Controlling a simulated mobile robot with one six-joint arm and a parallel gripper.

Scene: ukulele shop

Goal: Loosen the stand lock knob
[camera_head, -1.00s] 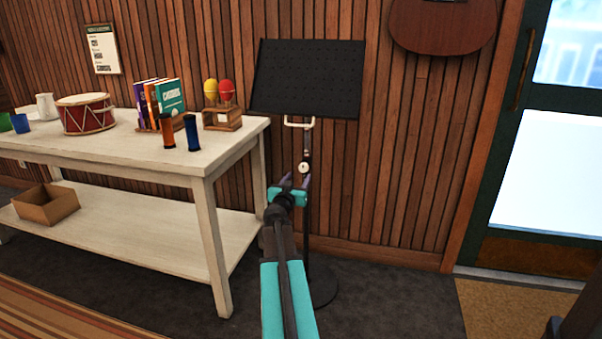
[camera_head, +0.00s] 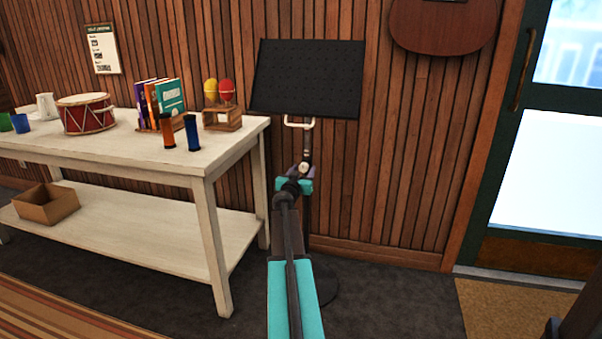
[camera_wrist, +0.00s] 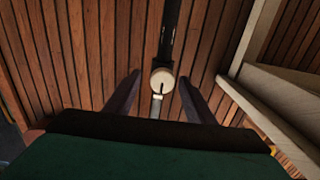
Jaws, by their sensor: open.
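The music stand has a black perforated desk (camera_head: 308,78) and a thin dark pole, upright in front of the wood wall. Its lock knob (camera_head: 304,168) is a small pale round disc on the pole below the desk. In the wrist view the knob (camera_wrist: 162,81) is a cream disc with a dark line on it. My gripper (camera_head: 302,170) is at the knob in the head view. In the wrist view my gripper (camera_wrist: 158,84) is open, with one dark finger on each side of the knob and gaps on both sides. The fingers do not appear to touch it.
A white table (camera_head: 150,150) stands to the left, holding a drum (camera_head: 86,114), books (camera_head: 160,98), maracas (camera_head: 218,100) and two shakers. A cardboard box (camera_head: 46,204) is on its lower shelf. A guitar (camera_head: 442,24) hangs at upper right, beside a door.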

